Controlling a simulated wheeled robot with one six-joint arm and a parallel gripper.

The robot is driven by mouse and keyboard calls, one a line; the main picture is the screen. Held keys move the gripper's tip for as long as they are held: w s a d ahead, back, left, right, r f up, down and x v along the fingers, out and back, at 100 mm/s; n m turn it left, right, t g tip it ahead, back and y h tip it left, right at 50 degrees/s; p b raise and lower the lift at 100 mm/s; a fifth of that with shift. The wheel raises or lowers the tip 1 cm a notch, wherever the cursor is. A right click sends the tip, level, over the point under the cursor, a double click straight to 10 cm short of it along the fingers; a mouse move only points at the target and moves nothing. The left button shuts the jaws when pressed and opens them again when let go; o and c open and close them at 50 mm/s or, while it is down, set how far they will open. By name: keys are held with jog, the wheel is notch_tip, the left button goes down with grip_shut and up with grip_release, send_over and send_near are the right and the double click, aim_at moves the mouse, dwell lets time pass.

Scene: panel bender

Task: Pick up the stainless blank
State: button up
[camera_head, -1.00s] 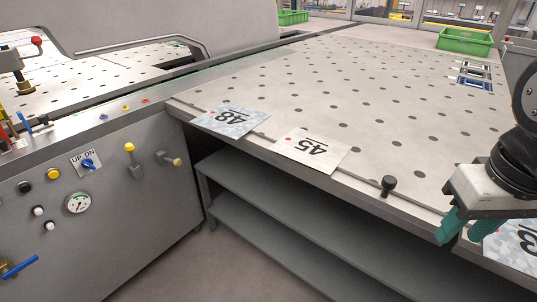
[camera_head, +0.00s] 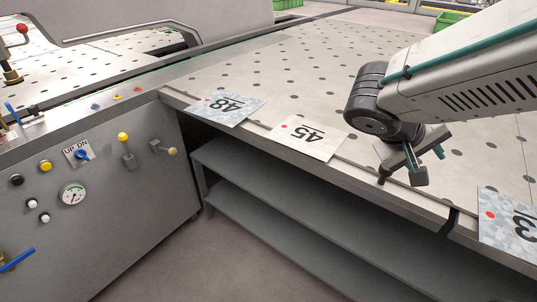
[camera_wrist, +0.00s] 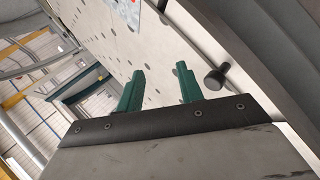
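Three flat numbered blanks lie along the table's front edge. A plain pale sheet marked 45 (camera_head: 306,137) lies between a mottled grey-blue sheet marked 48 (camera_head: 226,107) on its left and a mottled sheet (camera_head: 510,228) at the lower right, its number partly cut off. I cannot tell for certain which is stainless; the 45 sheet alone has a plain surface. My gripper (camera_head: 428,163) is right of the 45 sheet, above the table edge. In the wrist view its two green fingers (camera_wrist: 160,88) stand apart with nothing between them. Part of a mottled sheet (camera_wrist: 126,10) shows there.
The perforated table (camera_head: 255,82) is mostly bare behind the sheets. Shelves (camera_head: 270,180) lie below. A control panel (camera_head: 100,200) with levers is on the left.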

jog(key=w+a+f+n+t+h, duration=0.1)
jog(key=w+a+f+n+t, duration=0.15)
jog(key=w+a+t, duration=0.4)
jog(key=n+t+y, duration=0.7)
jog(key=y, duration=0.1)
send_near(271, 139)
jog(key=shift+w+r+g+h, duration=0.1)
jog(key=shift+g+h, duration=0.15)
jog(key=shift+h, duration=0.05)
jog(key=shift+w, duration=0.1)
jog(key=x, duration=0.7)
jog(key=shift+w, duration=0.3)
grip_shut()
